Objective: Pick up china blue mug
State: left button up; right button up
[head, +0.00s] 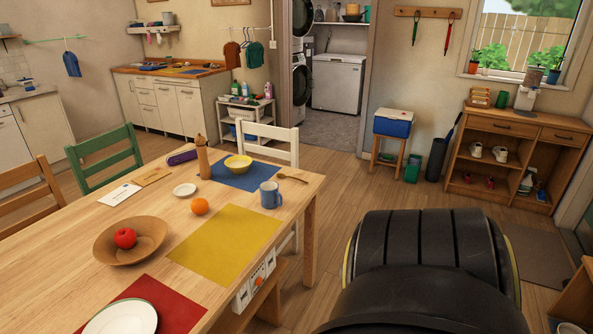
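The china blue mug (271,196) stands upright on the wooden table (60,265), near its right edge. Its handle points to the right. The mug is beside the top corner of a yellow placemat (225,246) and below a blue placemat (262,180). A wooden spoon (293,177) lies just behind it. Nothing touches the mug from above and nothing hides it. Neither of my grippers shows in the head view.
An orange (200,206), yellow bowl (238,163), pepper mill (203,157) and wooden bowl (103,243) with a red apple (125,238) share the table. A white chair (267,134) stands at the far side.

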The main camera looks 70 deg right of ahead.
aim_at(269, 194)
jog(key=z, duration=2.05)
